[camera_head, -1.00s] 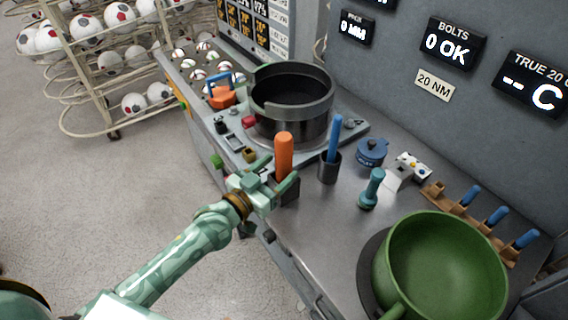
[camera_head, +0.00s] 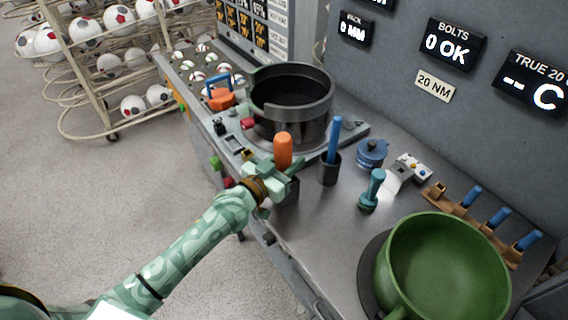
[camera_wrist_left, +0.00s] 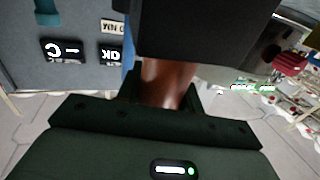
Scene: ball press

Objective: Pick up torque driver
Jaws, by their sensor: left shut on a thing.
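The torque driver, which I take to be the tool with the orange handle (camera_head: 283,147), stands upright in a dark holder (camera_head: 289,192) at the bench's front edge. My left gripper (camera_head: 281,172) is shut around the lower part of this handle, just above the holder. In the left wrist view the handle (camera_wrist_left: 166,84) shows reddish brown between my fingers, with a dark block behind it. The tool's lower end is hidden. My right gripper is not in view.
A dark cup (camera_head: 329,169) with a blue-handled tool, a teal tool (camera_head: 371,192) and a green bowl (camera_head: 440,270) stand to the right. A black ring-shaped press (camera_head: 290,98) is behind. A ball rack (camera_head: 105,60) stands at the far left.

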